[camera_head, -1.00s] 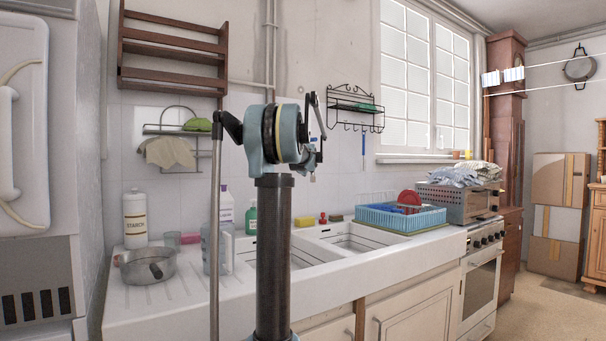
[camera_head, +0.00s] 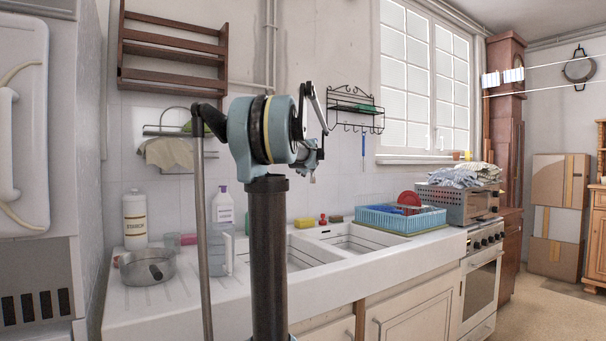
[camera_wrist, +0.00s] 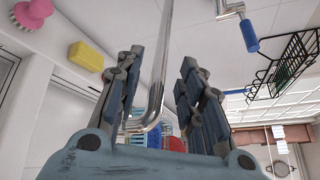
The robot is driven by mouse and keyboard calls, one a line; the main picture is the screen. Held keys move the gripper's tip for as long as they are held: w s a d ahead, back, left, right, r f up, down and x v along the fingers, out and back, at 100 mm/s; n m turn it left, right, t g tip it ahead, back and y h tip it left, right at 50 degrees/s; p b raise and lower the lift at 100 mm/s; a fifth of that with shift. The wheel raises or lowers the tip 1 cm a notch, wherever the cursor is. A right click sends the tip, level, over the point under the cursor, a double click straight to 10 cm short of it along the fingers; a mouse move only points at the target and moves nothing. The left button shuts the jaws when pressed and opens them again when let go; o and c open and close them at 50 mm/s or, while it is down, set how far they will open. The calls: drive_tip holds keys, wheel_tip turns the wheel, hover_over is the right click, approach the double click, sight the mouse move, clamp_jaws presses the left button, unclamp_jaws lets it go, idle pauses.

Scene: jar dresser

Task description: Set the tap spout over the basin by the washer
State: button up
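The tap spout (camera_wrist: 166,60), a shiny metal tube, runs down the wrist view, bends, and ends near the gripper's palm. My gripper (camera_wrist: 158,75) has its fingers apart, with the spout showing in the gap between them. I cannot tell whether a finger touches it. The white sink has a left basin (camera_head: 305,254) partly behind my arm and a right basin (camera_head: 352,240). I cannot clearly identify the washer.
A blue dish rack (camera_head: 400,218) stands right of the basins. A pan (camera_head: 135,268), a jug (camera_head: 216,256) and bottles stand on the left drainboard. A yellow sponge (camera_wrist: 86,56) and a wire wall rack (camera_wrist: 285,66) flank the gripper in the wrist view.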

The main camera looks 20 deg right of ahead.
drive_tip(key=shift+v, duration=2.4)
